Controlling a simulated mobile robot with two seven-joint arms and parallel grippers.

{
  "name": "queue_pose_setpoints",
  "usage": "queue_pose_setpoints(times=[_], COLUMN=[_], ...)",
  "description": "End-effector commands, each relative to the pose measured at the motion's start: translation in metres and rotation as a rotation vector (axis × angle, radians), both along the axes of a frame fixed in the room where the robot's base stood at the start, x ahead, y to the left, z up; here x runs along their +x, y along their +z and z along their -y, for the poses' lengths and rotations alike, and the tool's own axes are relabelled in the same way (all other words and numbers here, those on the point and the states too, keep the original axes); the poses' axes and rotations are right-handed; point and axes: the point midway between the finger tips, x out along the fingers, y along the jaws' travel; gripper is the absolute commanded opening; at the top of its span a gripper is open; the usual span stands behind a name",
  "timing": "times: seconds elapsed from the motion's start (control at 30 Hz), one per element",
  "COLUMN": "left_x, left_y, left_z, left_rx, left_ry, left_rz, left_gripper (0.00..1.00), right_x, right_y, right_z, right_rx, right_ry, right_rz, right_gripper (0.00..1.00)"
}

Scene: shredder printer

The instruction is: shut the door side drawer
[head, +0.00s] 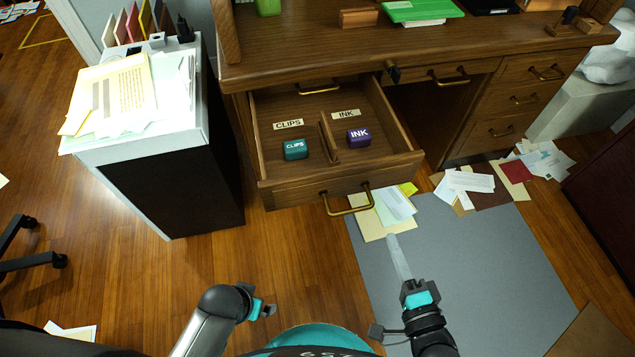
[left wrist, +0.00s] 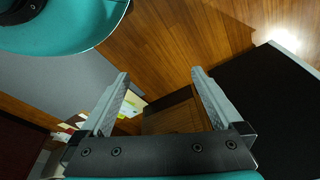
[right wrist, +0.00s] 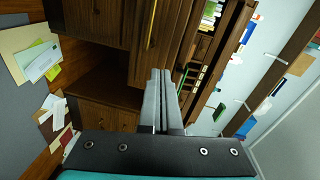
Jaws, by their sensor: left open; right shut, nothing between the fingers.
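The open desk drawer (head: 340,183) is pulled far out from the left side of the wooden desk (head: 320,65). Its brass handle (head: 347,203) is on the front panel. Inside are a teal CLIPS box (head: 295,149) and a purple INK box (head: 358,137), on either side of a divider. My right gripper (head: 393,240) is shut and empty, below and right of the handle and apart from it; its closed fingers (right wrist: 160,97) show in the right wrist view. My left gripper (head: 268,304) is low, left of the mat, open and empty; its spread fingers show in the left wrist view (left wrist: 160,98).
A dark cabinet with a white top (head: 130,135) stands close left of the drawer. Papers (head: 383,212) lie on the floor under the drawer front, and more (head: 470,185) lie right of it. A grey mat (head: 465,260) covers the floor at right. A chair base (head: 30,260) is at far left.

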Motion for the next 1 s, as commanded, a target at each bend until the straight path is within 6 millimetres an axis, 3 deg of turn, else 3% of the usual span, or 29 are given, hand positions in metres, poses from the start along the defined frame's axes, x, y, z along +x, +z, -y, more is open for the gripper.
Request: queue_pose_setpoints(times=[0.13, 0.37, 1.0], left_x=[0.007, 0.011, 0.038], left_y=[-0.003, 0.004, 0.064], left_z=[0.001, 0.002, 0.006], left_rx=[-0.001, -0.002, -0.016], left_ry=[0.002, 0.002, 0.006], left_rz=[0.011, 0.019, 0.116], left_gripper=[1.0, 1.0, 1.0], right_x=[0.002, 0.01, 0.105], right_y=[0.013, 0.022, 0.02], right_z=[-0.004, -0.008, -0.039], right_rx=[0.117, 0.166, 0.163], right_ry=[0.017, 0.026, 0.027], right_rz=[0.059, 0.08, 0.08], right_gripper=[0.0, 0.0, 0.0])
